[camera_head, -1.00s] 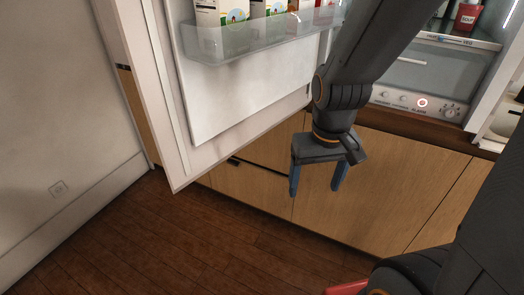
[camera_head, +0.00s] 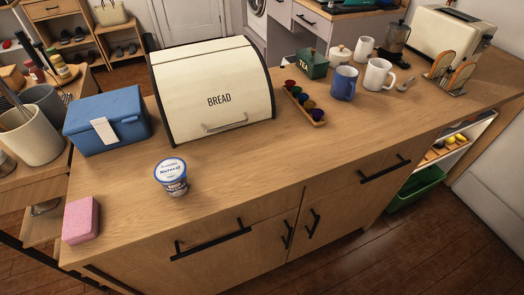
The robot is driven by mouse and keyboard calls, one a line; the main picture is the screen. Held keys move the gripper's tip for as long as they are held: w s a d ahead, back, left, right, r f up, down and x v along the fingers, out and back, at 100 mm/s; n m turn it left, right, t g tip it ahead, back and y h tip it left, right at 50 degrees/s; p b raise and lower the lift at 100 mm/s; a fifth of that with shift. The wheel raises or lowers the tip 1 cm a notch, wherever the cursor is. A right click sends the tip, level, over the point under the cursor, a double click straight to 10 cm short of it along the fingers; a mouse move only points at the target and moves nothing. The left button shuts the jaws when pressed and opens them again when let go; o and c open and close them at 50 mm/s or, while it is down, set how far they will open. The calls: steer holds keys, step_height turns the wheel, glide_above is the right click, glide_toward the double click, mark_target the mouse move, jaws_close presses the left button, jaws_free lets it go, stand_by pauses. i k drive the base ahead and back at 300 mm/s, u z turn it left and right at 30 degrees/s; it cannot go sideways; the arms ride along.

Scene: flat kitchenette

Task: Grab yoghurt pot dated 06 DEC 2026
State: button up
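A small yoghurt pot (camera_head: 171,177) stands upright on the wooden counter, near its front edge and left of the middle. It has a white and blue lid with the word "Natural" and a blue and white side. No date can be read on it at this size. No other yoghurt pot shows in this view. My gripper is not in the current view.
A cream bread bin (camera_head: 213,92) and a blue box (camera_head: 106,124) stand behind the pot. A pod tray (camera_head: 304,103), mugs (camera_head: 344,83) and a toaster (camera_head: 444,42) stand further right. The counter (camera_head: 240,165) right of the pot is clear.

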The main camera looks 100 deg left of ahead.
mark_target(171, 172)
steer(key=u, duration=2.5)
steer(key=k, duration=1.05)
steer(key=u, duration=1.1)
steer(key=i, duration=0.5)
steer(key=z, duration=0.05)
